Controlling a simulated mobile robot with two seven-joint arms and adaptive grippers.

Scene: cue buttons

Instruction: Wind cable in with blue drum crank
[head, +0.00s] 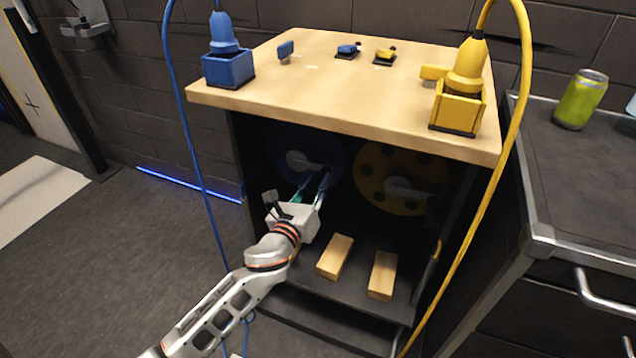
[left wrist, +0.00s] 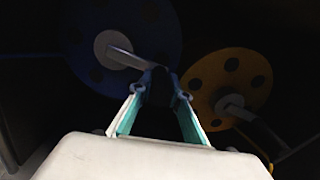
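The blue drum (head: 273,152) is inside the dark cabinet under the wooden top. Its grey crank (head: 305,161) runs from the hub down to the right; in the left wrist view the drum (left wrist: 75,45) and crank (left wrist: 122,57) are at upper left. My left gripper (head: 315,178) reaches into the cabinet, its fingertips at the crank's outer end. In the left wrist view the fingers (left wrist: 160,76) lean toward each other with a dark gap between the tips. The crank's handle is lost in shadow there, so I cannot tell whether they grip it. My right gripper is not visible.
A yellow drum (head: 375,165) with its own crank (head: 408,188) is close on the right. Wooden blocks (head: 335,257) lie on the cabinet floor. A blue cable (head: 186,120) hangs left from a blue box (head: 228,68); a yellow cable (head: 497,180) hangs right.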

